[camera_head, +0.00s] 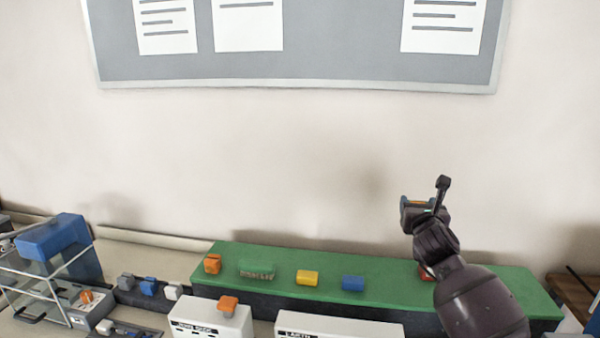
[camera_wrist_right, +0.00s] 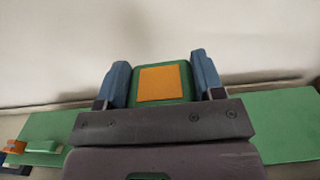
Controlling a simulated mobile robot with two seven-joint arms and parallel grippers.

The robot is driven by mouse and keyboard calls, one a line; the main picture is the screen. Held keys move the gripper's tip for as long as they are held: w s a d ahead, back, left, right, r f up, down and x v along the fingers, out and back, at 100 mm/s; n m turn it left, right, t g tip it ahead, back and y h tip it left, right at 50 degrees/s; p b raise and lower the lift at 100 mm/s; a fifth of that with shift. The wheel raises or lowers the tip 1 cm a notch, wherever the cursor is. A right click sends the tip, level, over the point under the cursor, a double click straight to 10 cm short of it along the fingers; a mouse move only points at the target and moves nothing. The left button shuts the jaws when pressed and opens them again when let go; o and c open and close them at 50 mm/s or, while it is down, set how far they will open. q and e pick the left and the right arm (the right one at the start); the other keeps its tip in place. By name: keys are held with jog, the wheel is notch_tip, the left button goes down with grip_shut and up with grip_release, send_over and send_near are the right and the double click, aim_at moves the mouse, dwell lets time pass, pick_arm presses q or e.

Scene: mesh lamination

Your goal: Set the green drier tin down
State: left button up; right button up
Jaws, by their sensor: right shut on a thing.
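The green drier tin (camera_wrist_right: 164,84), with an orange square on its face, sits between the two blue fingertips of my right gripper (camera_wrist_right: 164,82) in the right wrist view. The fingers close on it from both sides. In the head view my right gripper (camera_head: 425,206) is raised above the right part of a long green-topped ledge (camera_head: 480,286), in front of the wall. The tin is mostly hidden there by the fingers. My left gripper does not show.
On the ledge stand an orange block (camera_head: 212,264), a green brush-like piece (camera_head: 256,269), a yellow block (camera_head: 308,277) and a blue block (camera_head: 353,283). A reddish item (camera_head: 426,273) is partly behind my arm. White boxes (camera_head: 210,320) stand in front. A wire rack (camera_head: 40,285) is at left.

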jog(key=s+a+f+n+y+b, duration=0.1)
jog(key=s+a+n+y, duration=0.15)
jog(key=s+a, duration=0.75)
jog(key=s+a+f+y+b, duration=0.1)
jog(key=s+a+f+y, duration=0.1)
jog(key=s+f, duration=1.1)
jog(key=shift+a+f+t+b, duration=0.3)
jog(key=shift+a+b, duration=0.1)
jog(key=shift+a, duration=0.35)
jog(key=shift+a, duration=0.15)
